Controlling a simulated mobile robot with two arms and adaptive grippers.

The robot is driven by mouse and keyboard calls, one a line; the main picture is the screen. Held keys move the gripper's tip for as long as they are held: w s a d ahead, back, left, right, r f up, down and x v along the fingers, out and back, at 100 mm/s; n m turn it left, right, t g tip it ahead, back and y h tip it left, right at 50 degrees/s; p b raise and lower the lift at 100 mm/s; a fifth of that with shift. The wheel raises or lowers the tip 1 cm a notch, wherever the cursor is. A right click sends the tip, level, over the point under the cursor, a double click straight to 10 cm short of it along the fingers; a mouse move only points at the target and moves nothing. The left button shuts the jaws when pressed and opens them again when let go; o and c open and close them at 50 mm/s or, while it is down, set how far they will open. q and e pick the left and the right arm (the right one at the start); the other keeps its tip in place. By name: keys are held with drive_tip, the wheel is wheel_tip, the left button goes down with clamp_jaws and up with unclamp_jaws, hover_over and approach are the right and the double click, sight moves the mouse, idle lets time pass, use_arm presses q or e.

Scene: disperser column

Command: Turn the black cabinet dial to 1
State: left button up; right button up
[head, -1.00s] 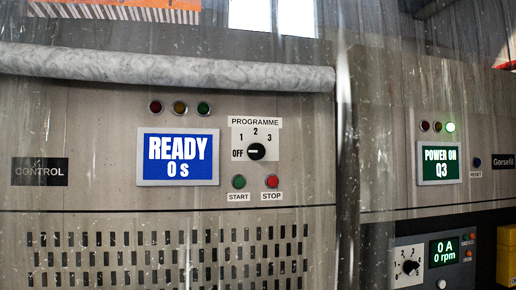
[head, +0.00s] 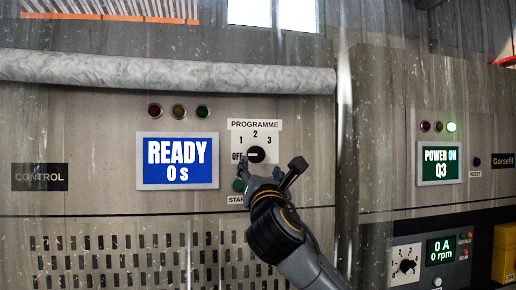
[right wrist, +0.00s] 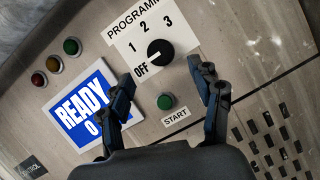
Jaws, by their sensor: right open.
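The black dial (head: 256,154) sits on the white PROGRAMME plate (head: 270,131) of the left cabinet, with marks OFF, 1, 2 and 3. Its white pointer line points left at OFF. The dial also shows in the right wrist view (right wrist: 160,52), beyond the fingertips. My right gripper (head: 270,168) is just below the dial in the head view, its fingers spread. In the right wrist view the gripper (right wrist: 165,77) is open and empty, its fingers on either side below the dial. I cannot see contact with the dial. My left gripper is not in view.
The green START button (right wrist: 165,102) lies between my fingers in the right wrist view. The STOP button is hidden behind my gripper. A blue screen (head: 178,160) reads READY 0 s. A second cabinet at the right has a green screen (head: 440,163) and another dial (head: 407,266).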

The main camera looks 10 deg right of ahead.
sight(258, 154)
drive_tip(key=p+x, duration=0.3)
drive_tip(key=x, duration=0.4)
drive_tip(key=shift+w+r+p, duration=0.2)
drive_tip(key=shift+r+p, duration=0.05)
drive_tip(key=shift+p, duration=0.05)
drive_tip(key=shift+w+d, duration=0.1)
drive_tip(key=shift+w, duration=0.35)
drive_tip(key=c, duration=1.2)
